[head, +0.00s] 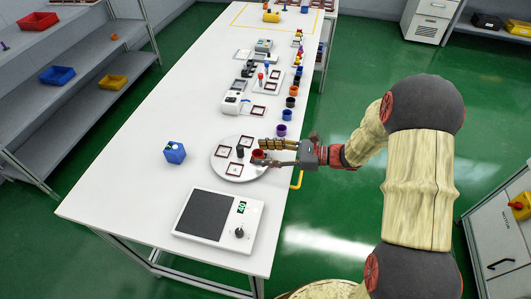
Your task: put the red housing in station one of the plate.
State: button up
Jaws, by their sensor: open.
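The round white plate (219,167) lies on the white table, with several dark-framed square stations on it and a dark post at its middle. The red housing (258,154) is small and sits at the plate's right side, seemingly on the right-hand station; that station is mostly hidden by the housing and the gripper. My gripper (262,153) reaches in from the right, its fingers open on both sides of the housing. I cannot tell whether a finger touches it. I cannot read which station is number one.
A scale (207,214) with a green display stands in front of the plate. A white device (236,104) and a row of coloured cups (283,130) are behind.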

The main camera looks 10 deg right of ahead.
jog(key=p+v, duration=0.3)
jog(key=v, duration=0.9)
jog(key=s+a+r+n+g+h, duration=0.3)
jog(key=s+a+r+n+h, duration=0.15)
jog(key=s+n, duration=0.2)
jog(key=s+a+r+n+g+h, duration=0.2)
jog(key=s+a+r+n+h, duration=0.1)
jog(key=s+r+n, duration=0.4)
jog(key=s+d+r+n+t+h, duration=0.5)
jog(key=s+d+r+n+h, duration=0.1)
jog(key=s+n+h, duration=0.2)
jog(key=shift+s, duration=0.45)
jog(key=shift+d+r, duration=0.15)
jog(key=shift+r, duration=0.05)
jog(key=shift+c, duration=0.5)
